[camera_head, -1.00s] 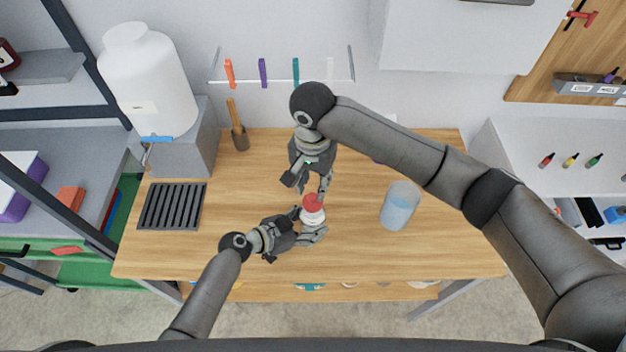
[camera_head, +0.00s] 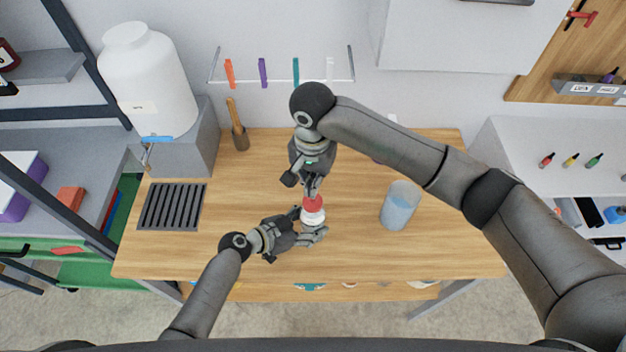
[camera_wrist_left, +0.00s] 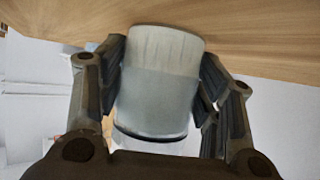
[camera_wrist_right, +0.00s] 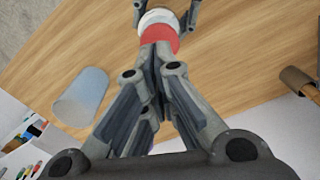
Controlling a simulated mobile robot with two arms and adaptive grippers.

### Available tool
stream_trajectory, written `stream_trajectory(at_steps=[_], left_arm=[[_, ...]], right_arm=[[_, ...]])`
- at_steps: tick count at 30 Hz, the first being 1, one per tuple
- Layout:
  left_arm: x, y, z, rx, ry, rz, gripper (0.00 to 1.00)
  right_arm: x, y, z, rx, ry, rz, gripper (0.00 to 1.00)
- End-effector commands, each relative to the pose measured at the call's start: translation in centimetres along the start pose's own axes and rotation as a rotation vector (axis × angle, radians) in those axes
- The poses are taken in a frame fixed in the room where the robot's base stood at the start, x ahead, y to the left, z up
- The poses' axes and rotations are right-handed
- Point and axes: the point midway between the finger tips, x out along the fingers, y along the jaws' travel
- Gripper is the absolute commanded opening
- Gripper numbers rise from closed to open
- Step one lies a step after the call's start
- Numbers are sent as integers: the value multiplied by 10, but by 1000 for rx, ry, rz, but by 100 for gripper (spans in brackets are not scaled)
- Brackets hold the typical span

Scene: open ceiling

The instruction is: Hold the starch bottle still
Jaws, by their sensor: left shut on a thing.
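The starch bottle (camera_head: 313,219), white with a red cap (camera_head: 312,203), stands upright near the middle of the wooden table. My left gripper (camera_head: 309,226) is shut around its body from the left. In the left wrist view the pale bottle body (camera_wrist_left: 158,85) sits between the two fingers. My right gripper (camera_head: 312,189) is above and behind the bottle, pointing down, with its fingers drawn together. In the right wrist view its fingertips (camera_wrist_right: 157,52) are right at the red cap (camera_wrist_right: 160,34). I cannot tell whether they touch it.
A big white jug (camera_head: 148,85) stands on a grey block. The table between is clear.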

Motion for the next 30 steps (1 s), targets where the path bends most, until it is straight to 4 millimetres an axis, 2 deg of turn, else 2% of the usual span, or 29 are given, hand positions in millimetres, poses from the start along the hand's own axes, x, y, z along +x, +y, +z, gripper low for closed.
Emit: stream_trajectory(at_steps=[14,30], left_arm=[[0,0,1,0,-2,1,47],[0,0,1,0,-1,1,47]], right_arm=[[1,0,3,1,0,1,0],[17,0,3,1,-1,1,0]])
